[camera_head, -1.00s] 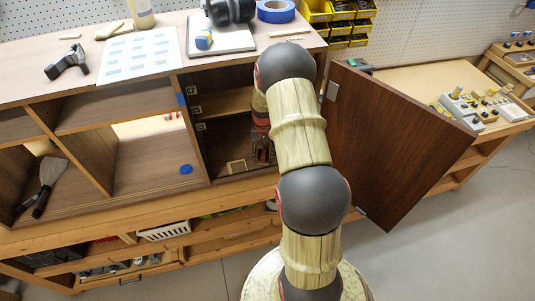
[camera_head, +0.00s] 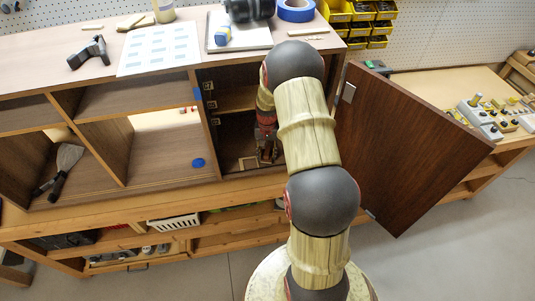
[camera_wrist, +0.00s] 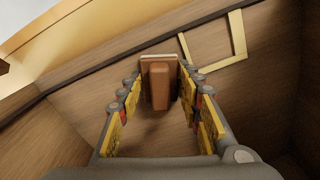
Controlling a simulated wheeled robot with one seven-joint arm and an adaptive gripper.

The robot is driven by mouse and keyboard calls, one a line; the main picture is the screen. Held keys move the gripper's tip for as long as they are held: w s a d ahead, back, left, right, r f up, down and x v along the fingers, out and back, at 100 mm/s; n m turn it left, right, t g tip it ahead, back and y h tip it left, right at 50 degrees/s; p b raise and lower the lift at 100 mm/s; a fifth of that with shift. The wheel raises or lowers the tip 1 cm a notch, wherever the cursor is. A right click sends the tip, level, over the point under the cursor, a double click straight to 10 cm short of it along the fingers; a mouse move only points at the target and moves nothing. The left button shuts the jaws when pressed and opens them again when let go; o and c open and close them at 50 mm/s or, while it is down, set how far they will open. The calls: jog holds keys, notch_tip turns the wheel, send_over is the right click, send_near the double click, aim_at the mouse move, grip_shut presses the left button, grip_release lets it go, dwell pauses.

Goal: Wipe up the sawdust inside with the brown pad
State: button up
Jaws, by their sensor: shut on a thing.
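My gripper (camera_head: 266,152) reaches into the open right-hand cabinet compartment (camera_head: 232,128), low near its floor. In the wrist view the two yellow-padded fingers (camera_wrist: 161,95) are closed on the brown pad (camera_wrist: 159,86), a block with a wider, pale-edged base. The pad is at the fingertips, by the wooden floor; I cannot tell whether it touches. A pale square outline (camera_wrist: 240,35) lies beside the pad, to its upper right in the wrist view; it also shows in the head view (camera_head: 248,163), left of my gripper. I cannot make out any sawdust.
The cabinet door (camera_head: 408,150) stands wide open to the right of my arm. A divider wall (camera_head: 207,135) bounds the compartment on the left, and a shelf (camera_head: 236,99) crosses it above my gripper. A scraper (camera_head: 62,170) lies in the far-left compartment.

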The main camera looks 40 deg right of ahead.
jog(key=shift+r+p, duration=1.6)
jog(key=shift+r, duration=1.35)
